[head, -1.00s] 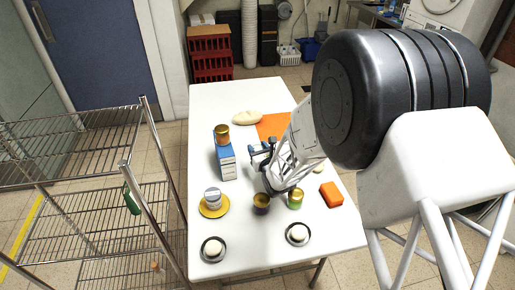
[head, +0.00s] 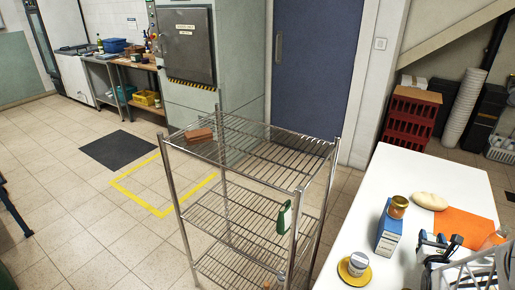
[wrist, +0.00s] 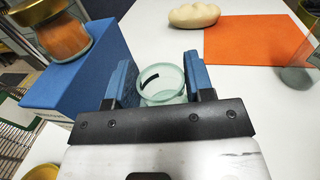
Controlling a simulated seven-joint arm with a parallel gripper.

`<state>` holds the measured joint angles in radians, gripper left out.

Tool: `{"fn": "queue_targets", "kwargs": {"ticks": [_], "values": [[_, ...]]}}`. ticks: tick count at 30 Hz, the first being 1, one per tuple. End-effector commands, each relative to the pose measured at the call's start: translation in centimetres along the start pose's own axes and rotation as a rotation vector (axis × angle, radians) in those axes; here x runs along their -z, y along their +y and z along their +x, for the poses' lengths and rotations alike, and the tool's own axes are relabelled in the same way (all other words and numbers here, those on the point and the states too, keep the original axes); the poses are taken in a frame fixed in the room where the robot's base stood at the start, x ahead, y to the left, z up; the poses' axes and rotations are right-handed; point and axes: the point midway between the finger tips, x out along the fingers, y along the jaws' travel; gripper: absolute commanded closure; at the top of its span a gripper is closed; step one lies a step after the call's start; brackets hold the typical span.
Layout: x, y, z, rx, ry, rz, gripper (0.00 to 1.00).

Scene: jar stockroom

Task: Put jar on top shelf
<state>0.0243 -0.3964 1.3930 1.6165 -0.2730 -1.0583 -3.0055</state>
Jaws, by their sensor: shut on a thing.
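In the wrist view my gripper (wrist: 161,88) is shut on a clear, greenish glass jar (wrist: 162,84) with a black mark on it. The jar sits between the blue fingers, its round rim facing the camera. In the head view my gripper (head: 440,242) is over the white table, right of a blue box; the held jar cannot be made out there. The wire rack's top shelf (head: 262,150) stands left of the table, away from my gripper. A reddish-brown block (head: 199,134) lies at its left back, and the rest looks bare.
A gold-lidded jar (head: 398,206) stands on the blue box (head: 388,235), close to my gripper. A white-lidded jar (head: 357,262) stands on a yellow plate. A bread loaf (head: 430,201) and orange mat (head: 465,228) lie behind.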

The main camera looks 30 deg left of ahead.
Motion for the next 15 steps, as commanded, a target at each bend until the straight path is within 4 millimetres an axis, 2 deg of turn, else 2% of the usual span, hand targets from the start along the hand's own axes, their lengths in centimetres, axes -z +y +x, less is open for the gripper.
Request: {"fn": "queue_targets", "kwargs": {"ticks": [4, 8, 11, 15], "values": [[-2.1, 0.0, 0.0, 0.000, -0.003, -0.001, 0.77], [-5.1, 0.0, 0.0, 0.000, -0.004, -0.001, 0.77], [-8.2, 0.0, 0.0, 0.000, -0.005, -0.001, 0.77], [-13.3, 0.0, 0.0, 0.000, -0.006, -0.001, 0.77]]}}
